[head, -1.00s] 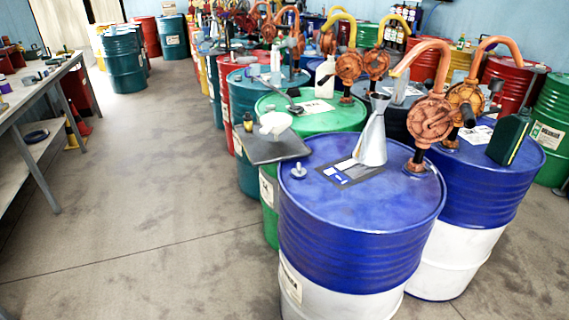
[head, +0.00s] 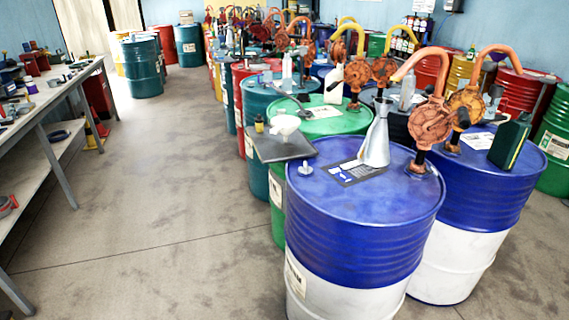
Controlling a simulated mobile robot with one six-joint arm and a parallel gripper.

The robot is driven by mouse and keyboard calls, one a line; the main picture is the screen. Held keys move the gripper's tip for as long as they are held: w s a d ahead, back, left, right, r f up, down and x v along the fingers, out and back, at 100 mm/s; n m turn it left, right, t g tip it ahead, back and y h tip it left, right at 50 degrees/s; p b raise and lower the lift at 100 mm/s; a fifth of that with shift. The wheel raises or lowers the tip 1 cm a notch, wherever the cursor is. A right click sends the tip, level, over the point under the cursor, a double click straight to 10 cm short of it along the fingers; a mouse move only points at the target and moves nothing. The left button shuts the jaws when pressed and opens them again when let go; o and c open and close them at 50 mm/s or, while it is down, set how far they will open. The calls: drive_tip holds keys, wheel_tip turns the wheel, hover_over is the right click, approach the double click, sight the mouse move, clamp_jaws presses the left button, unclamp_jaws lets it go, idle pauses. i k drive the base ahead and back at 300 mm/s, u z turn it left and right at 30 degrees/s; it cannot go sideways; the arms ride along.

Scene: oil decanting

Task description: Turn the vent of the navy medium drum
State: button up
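The nearest drum (head: 365,230) is deep blue above and white below, and stands upright at the front right of the head view. A small pale vent fitting (head: 306,169) stands up from the left of its lid. The same lid carries a dark label sheet (head: 350,173), a metal funnel (head: 376,140) and an orange rotary pump (head: 430,123). A second blue-and-white drum (head: 470,205) stands close behind it to the right. No label naming the drum navy or medium can be read. My gripper is not in view.
A green drum (head: 325,121) behind has a dark tray (head: 272,153) with a white funnel (head: 284,124), overhanging to the left. Several more drums stand in rows behind. A grey workbench (head: 48,100) runs along the left. The concrete floor (head: 170,190) between is clear.

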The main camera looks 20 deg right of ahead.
sight(306, 170)
drive_tip(key=u, duration=0.75)
drive_tip(key=k, duration=1.3)
drive_tip(key=z, duration=1.15)
drive_tip(key=i, duration=0.55)
drive_tip(key=u, duration=0.3)
